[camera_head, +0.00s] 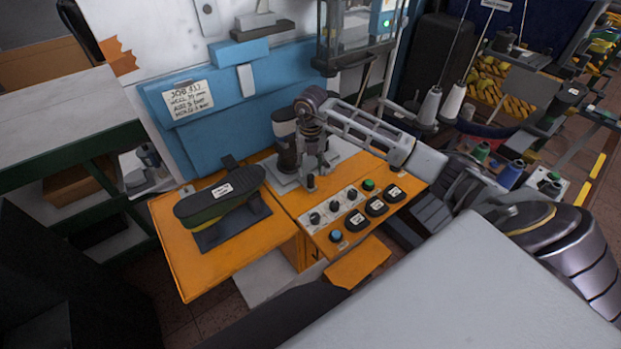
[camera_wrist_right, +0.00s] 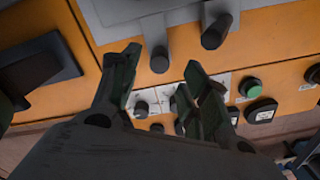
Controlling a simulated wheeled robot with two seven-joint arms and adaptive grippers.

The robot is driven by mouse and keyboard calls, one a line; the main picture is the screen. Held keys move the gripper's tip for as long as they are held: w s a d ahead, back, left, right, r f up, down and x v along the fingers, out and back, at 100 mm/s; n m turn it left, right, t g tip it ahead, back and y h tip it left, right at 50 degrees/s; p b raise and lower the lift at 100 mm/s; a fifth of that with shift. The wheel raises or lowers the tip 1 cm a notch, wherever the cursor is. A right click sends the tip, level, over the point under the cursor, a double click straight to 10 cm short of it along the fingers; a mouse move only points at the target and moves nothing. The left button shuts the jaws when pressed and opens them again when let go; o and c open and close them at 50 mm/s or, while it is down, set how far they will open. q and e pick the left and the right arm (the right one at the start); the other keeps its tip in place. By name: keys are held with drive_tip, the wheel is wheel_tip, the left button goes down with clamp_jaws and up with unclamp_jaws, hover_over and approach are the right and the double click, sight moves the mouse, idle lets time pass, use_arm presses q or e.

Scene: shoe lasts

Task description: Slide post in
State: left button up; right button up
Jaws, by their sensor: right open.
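Two dark grey posts show in the right wrist view. One post (camera_wrist_right: 159,58) lies between my right fingertips, with no contact that I can make out. The other post (camera_wrist_right: 215,32) is to the right, outside the fingers. Both extend from a light grey plate (camera_wrist_right: 108,12) on the orange bench. In the head view a short dark post (camera_head: 311,182) stands just below my right gripper (camera_head: 316,163), in front of a dark machine column (camera_head: 287,145). My right gripper is open and also fills the lower wrist view (camera_wrist_right: 162,72). My left gripper is not seen.
A control panel (camera_head: 318,221) with knobs and buttons sits close in front of the gripper. A dark shoe sole (camera_head: 207,207) with a label rests on a stand at left on the orange bench (camera_head: 190,268). Thread cones (camera_head: 429,104) stand at right.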

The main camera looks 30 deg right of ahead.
sight(311, 176)
drive_tip(key=shift+f+p, duration=0.35)
drive_tip(key=shift+f, duration=3)
clamp_jaws()
